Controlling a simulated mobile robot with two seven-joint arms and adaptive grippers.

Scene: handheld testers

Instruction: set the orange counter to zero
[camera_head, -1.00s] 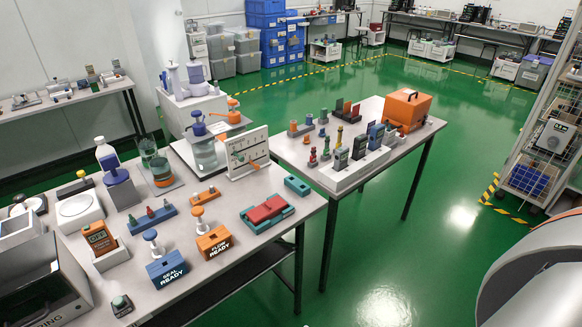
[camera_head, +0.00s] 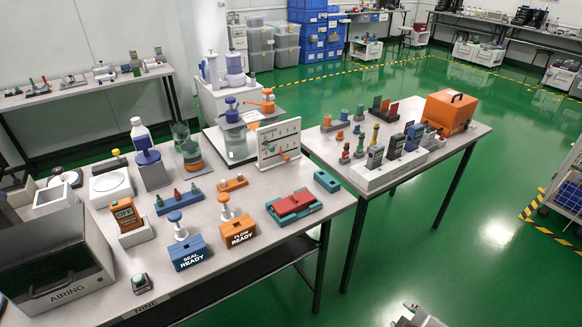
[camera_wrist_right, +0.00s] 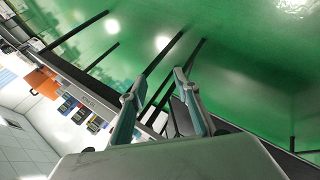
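An orange handheld device (camera_head: 125,213) with a dark display stands in a pale grey holder (camera_head: 137,235) at the left of the near table. It looks like the orange counter; its reading is too small to tell for sure. My right gripper (camera_wrist_right: 155,88) is open and empty in the right wrist view, its two fingers spread over green floor and table legs. In the head view a grey part of my right arm (camera_head: 418,318) shows at the bottom edge, well away from the device. My left gripper is not in view.
A dark-fronted box (camera_head: 55,265) stands left of the device. Blue (camera_head: 188,252) and orange (camera_head: 238,231) labelled blocks with plungers stand to its right. A small green-topped button (camera_head: 139,283) sits near the front edge. A second table (camera_head: 465,135) holds several testers.

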